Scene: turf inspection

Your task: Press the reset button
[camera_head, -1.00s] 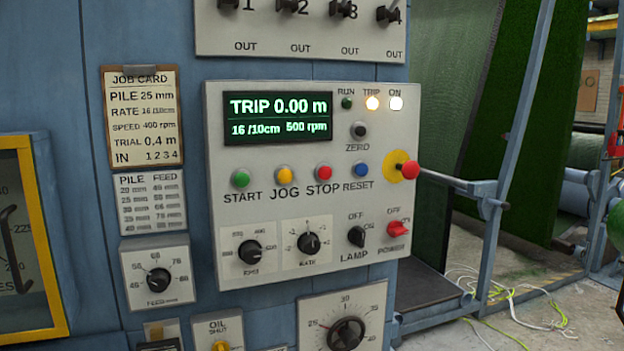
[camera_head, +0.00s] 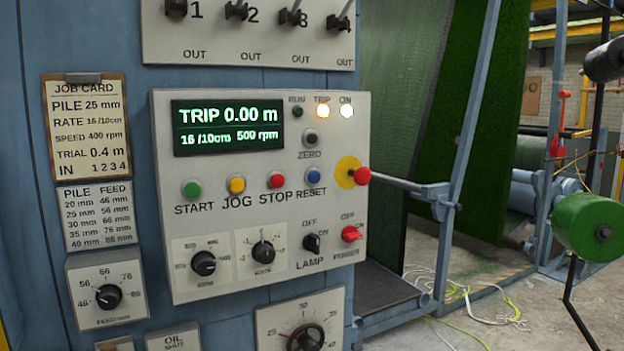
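The blue reset button (camera_head: 314,176) sits on the control panel (camera_head: 350,110), labelled RESET. It is right of the red stop button (camera_head: 277,180), the yellow jog button (camera_head: 236,184) and the green start button (camera_head: 192,189). The display (camera_head: 228,124) reads TRIP 0.00 m, 16/10cm, 500 rpm. Neither gripper shows in the head view.
A red emergency mushroom button (camera_head: 362,176) on a yellow disc sticks out right of reset. A metal bar (camera_head: 400,182) runs close behind it. The job card (camera_head: 84,125) hangs left. Cables (camera_head: 480,305) lie on the floor. A green roll (camera_head: 588,228) stands right.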

